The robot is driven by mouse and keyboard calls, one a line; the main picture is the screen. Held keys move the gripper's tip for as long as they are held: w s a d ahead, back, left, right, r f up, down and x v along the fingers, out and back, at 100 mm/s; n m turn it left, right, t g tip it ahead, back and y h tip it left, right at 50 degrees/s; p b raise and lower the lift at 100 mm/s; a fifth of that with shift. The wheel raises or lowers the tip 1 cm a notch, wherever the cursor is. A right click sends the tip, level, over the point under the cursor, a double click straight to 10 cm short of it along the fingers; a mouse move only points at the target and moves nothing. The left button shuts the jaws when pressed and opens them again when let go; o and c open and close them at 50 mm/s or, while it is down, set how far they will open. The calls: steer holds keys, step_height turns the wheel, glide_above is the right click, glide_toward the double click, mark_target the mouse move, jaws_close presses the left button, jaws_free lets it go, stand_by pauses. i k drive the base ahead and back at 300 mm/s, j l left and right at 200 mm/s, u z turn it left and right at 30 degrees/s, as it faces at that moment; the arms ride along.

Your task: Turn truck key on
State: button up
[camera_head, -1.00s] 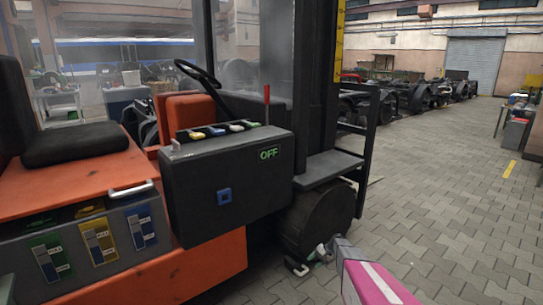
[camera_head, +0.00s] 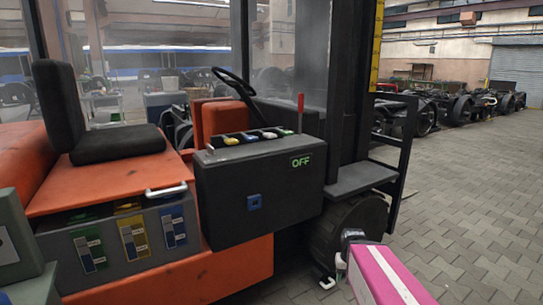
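The orange and black truck (camera_head: 150,276) fills the left and middle of the view. A green-lettered OFF sign (camera_head: 301,161) shows at the box's upper right. My gripper (camera_head: 334,272) is at lower centre, at the end of my pink and white arm. It is below and to the right of the blue fitting, apart from it in the picture. Its fingers are small and partly hidden; I see nothing held.
A red lever (camera_head: 300,112) and several coloured switches (camera_head: 248,136) top the box. A black step (camera_head: 362,179) and wheel (camera_head: 343,230) stand close behind my gripper. A grey-green block (camera_head: 15,240) is at the left edge. Paved floor (camera_head: 460,215) is clear on the right.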

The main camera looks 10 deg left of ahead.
mark_target(210, 153)
steer(key=u, duration=1.3)
steer(key=k+j+z, duration=0.1)
steer(key=z, duration=0.25)
